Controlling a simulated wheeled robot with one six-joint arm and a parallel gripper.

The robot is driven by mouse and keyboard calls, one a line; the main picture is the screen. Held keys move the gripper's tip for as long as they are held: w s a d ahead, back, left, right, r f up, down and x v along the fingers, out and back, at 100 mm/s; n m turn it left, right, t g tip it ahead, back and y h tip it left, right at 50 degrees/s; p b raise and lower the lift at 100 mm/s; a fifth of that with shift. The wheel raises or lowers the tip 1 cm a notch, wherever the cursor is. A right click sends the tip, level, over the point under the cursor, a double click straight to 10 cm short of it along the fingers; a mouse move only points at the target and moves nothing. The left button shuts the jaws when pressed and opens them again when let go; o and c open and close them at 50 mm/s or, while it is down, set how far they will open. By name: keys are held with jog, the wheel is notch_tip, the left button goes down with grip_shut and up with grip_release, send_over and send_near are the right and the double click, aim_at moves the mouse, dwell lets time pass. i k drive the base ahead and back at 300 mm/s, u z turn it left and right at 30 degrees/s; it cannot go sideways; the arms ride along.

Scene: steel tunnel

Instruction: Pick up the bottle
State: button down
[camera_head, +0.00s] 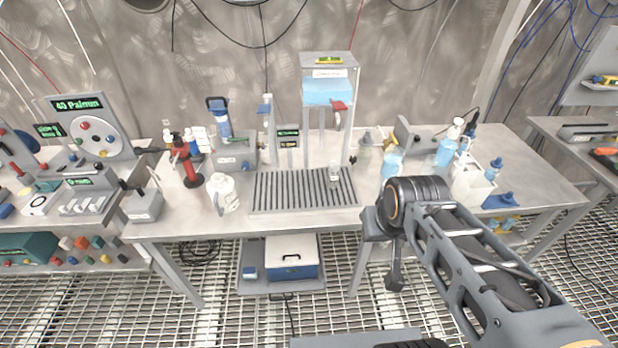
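Several bottles stand on the steel workbench (165,229). A bottle with blue liquid (391,164) is just behind my arm's upper joint, its lower part close to the arm's outline. A taller blue bottle with a white top (448,146) stands to its right. A white jug-like bottle (222,194) stands at the left front, and a small clear bottle (334,174) is on the slatted tray (290,203). My gripper (394,278) appears as a small dark end hanging below the arm, in front of the bench's front edge. Its fingers are too small to tell apart.
A dispenser with a blue tank (328,92) rises at the back middle. A white caddy (470,184) is at the right. A red stand (187,164) is at the left. A blue and white box (292,258) sits on the lower shelf. Grating floor lies in front.

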aim_at(333, 175)
jog(key=u, duration=0.1)
jog(key=i, duration=0.9)
jog(key=z, duration=0.05)
